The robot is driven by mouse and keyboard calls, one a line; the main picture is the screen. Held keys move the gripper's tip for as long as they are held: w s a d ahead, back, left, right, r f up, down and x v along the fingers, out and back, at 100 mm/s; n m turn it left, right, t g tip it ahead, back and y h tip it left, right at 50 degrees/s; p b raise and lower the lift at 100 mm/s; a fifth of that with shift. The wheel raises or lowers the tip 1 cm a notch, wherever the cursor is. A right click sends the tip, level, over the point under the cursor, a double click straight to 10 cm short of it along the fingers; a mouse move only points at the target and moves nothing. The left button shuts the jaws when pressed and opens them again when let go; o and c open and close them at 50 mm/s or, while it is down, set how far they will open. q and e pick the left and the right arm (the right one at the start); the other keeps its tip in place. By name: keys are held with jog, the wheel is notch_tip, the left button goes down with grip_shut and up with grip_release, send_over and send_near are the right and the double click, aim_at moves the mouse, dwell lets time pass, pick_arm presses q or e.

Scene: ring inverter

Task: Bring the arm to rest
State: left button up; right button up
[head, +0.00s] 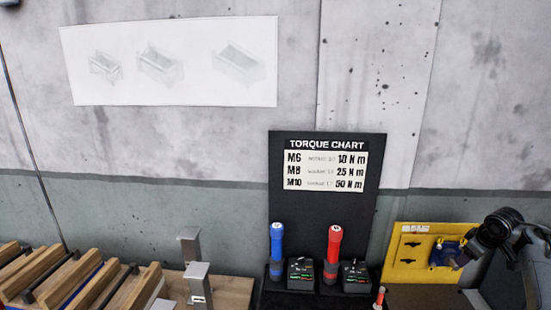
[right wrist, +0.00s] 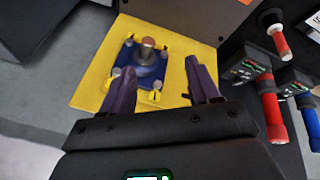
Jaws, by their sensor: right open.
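My right gripper (head: 462,258) is at the right edge of the head view, in front of the yellow board. In the right wrist view its two dark purple fingers (right wrist: 161,85) are spread apart with nothing held between them. Beyond the fingertips is a blue plate with a metal post (right wrist: 147,52), on the yellow board (right wrist: 88,78). In the head view the blue plate (head: 442,253) is partly hidden by the gripper. I cannot tell whether the fingers touch the board. My left gripper is not in view.
A black stand with a torque chart (head: 325,165) stands against the wall, left of the yellow board (head: 405,235). A blue tool (head: 277,245) and a red tool (head: 333,245) stand upright before it. Slanted wooden slats (head: 75,270) and grey metal brackets (head: 197,280) are at lower left.

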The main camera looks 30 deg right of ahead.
jog(key=a+f+n+h, duration=0.2)
jog(key=a+f, duration=0.1)
jog(key=a, duration=0.6)
jog(key=a+f+n+h, duration=0.3)
jog(key=a, duration=0.6)
jog(key=a+f+n+h, duration=0.2)
jog(key=a+f, duration=0.2)
jog(key=a, duration=0.5)
jog(key=s+a+f+n+t+y, duration=0.1)
jog(key=s+a+f+y, duration=0.15)
jog(key=s+a, duration=0.65)
jog(key=s+a+f+n+y, duration=0.15)
jog(key=s+a+f, duration=0.35)
jog(key=a, duration=0.7)
jog(key=s+a+f+m+g+y, duration=0.15)
jog(key=a+m+y, duration=0.5)
jog(key=a, duration=0.85)
notch_tip(320, 180, up, 24)
jog(key=p, duration=2.4)
notch_tip(320, 180, down, 64)
jog(key=b, duration=6.3)
jog(key=shift+s+d+b, duration=0.25)
jog(key=shift+s+b, duration=0.05)
jog(key=shift+s, duration=0.1)
